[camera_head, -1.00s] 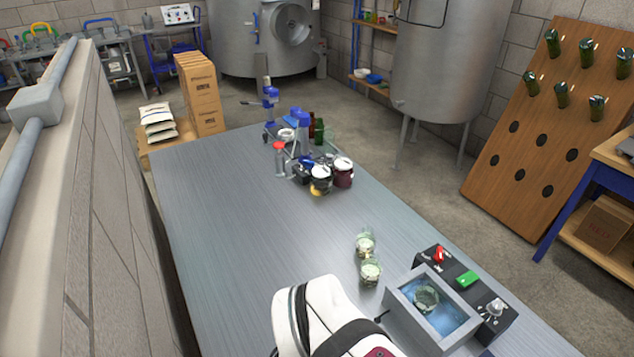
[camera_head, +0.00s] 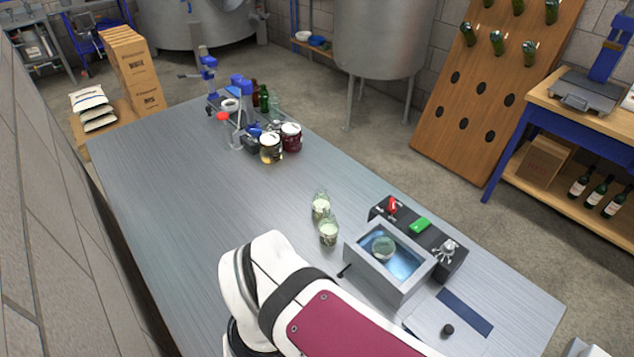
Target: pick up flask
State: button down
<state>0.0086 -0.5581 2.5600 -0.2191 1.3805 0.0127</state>
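A clear glass vessel (camera_head: 235,138), which looks like the flask, stands upright toward the far end of the steel table (camera_head: 190,210). It is small and see-through, so its exact shape is hard to tell. Two jars, one with yellowish contents (camera_head: 270,150) and one dark red (camera_head: 291,138), stand to its right. My white arm with a magenta panel fills the bottom middle, well apart from the glass vessel. My gripper is not visible.
Two glass jars with pale contents (camera_head: 320,207) (camera_head: 329,233) stand mid-table. Right of them is a water bath (camera_head: 385,290) holding a glass vessel (camera_head: 383,248), beside a black control box (camera_head: 446,262). Blue-topped equipment (camera_head: 241,88) stands behind the flask. The table's left half is clear.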

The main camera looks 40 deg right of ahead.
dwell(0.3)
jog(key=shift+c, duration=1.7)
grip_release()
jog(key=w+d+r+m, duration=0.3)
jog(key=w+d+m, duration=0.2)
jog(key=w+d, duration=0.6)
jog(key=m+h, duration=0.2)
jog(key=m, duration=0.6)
send_over(384, 247)
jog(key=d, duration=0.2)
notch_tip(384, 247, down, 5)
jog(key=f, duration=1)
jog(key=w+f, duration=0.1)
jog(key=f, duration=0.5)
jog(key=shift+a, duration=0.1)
